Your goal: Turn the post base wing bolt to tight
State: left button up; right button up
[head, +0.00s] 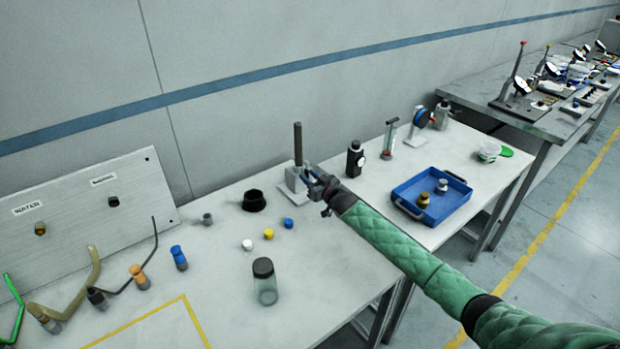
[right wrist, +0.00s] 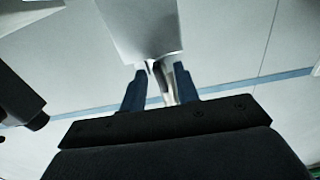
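The post base (head: 296,180) is a pale grey block with a dark upright post (head: 298,143), near the back of the white bench. My right gripper (head: 322,188) is at the block's right side, its fingers pointing toward it. In the right wrist view the block (right wrist: 140,28) fills the top middle, and my two blue-grey fingers (right wrist: 160,88) stand apart just below it. A small pale and dark part, perhaps the wing bolt (right wrist: 167,82), shows between them, with a gap on its left. Its turn angle cannot be read. My left gripper is out of view.
A black bottle (head: 354,160) stands just right of my gripper. A blue tray (head: 433,222) with two small jars lies further right. A clear jar with a dark lid (head: 265,283), small caps (head: 268,234) and a black cup (head: 254,200) stand to the left.

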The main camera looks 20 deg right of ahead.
pick_arm(q)
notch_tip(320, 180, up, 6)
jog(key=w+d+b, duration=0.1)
jog(key=b, duration=0.1)
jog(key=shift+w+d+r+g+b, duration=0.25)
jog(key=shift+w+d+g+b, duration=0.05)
jog(key=shift+b, duration=0.05)
pick_arm(e)
jog(key=v, duration=0.7)
jog(key=shift+s, duration=0.3)
jog(key=shift+d, duration=0.1)
